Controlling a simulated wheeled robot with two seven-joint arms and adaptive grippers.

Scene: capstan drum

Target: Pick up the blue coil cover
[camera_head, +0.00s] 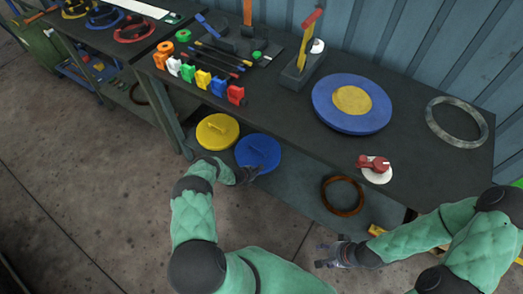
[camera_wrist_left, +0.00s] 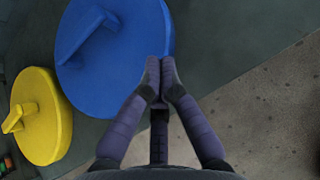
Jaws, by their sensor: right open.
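The blue coil cover (camera_head: 258,150) is a round disc with a bar handle, lying on the lower shelf beside a yellow cover (camera_head: 217,131). In the left wrist view the blue cover (camera_wrist_left: 125,50) fills the upper left, its handle up and left of my fingers. My left gripper (camera_head: 255,177) is at the cover's near edge. In the wrist view its fingertips (camera_wrist_left: 159,72) are together over the rim, away from the handle, with nothing visible between them; contact with the rim cannot be told. My right gripper (camera_head: 325,256) is open and empty, low in front of the bench.
The bench top (camera_head: 270,107) above the shelf carries a blue disc with a yellow centre (camera_head: 333,115), a grey ring (camera_head: 438,130), a red-handled part (camera_head: 376,168) and colored clips. A brown ring (camera_head: 343,210) lies farther right on the shelf (camera_head: 295,195). Concrete floor (camera_head: 85,190) is clear at left.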

